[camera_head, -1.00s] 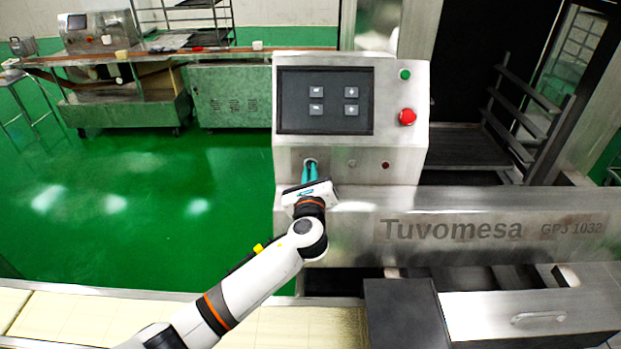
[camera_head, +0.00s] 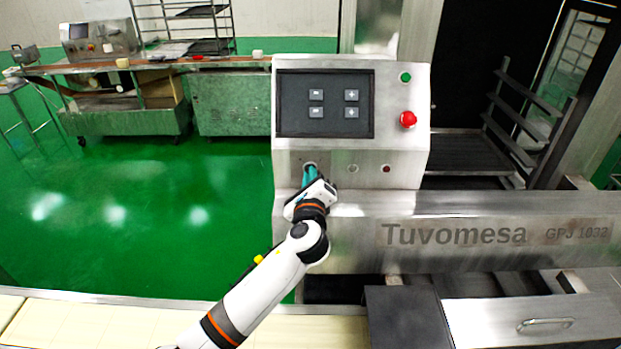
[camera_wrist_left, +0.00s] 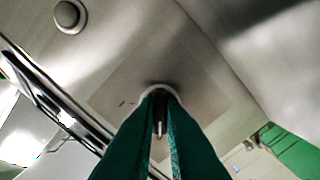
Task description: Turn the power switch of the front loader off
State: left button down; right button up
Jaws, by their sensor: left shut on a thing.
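The front loader (camera_head: 460,205) is a metal machine marked Tuvomesa, with an upright control box. Its power switch (camera_head: 309,164) is at the lower left of the box front and is mostly covered by my fingers. My left gripper (camera_head: 310,172) reaches it from below with teal fingers shut on it. In the left wrist view the two fingers (camera_wrist_left: 161,98) meet at the switch (camera_wrist_left: 159,88), whose pale round collar shows on a square plate. The switch's exact angle is hard to read. My right gripper is not in view.
The box carries a dark screen (camera_head: 325,103), a green button (camera_head: 405,77), a red emergency button (camera_head: 408,119) and two small round fittings right of the switch. A dark box (camera_head: 405,315) stands below. Green floor (camera_head: 130,215) is open at the left.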

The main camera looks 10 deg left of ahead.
pick_arm(q)
jog(key=c, duration=1.5)
grip_release()
jog(key=shift+s+d+b, duration=0.3)
jog(key=shift+s+d, duration=0.1)
jog(key=shift+s, duration=1.6)
jog(key=shift+s+d+b, duration=0.35)
jog(key=shift+s, duration=1.6)
jog(key=shift+s+d+b, duration=0.3)
jog(key=shift+s+d, duration=0.1)
jog(key=shift+s, duration=1.6)
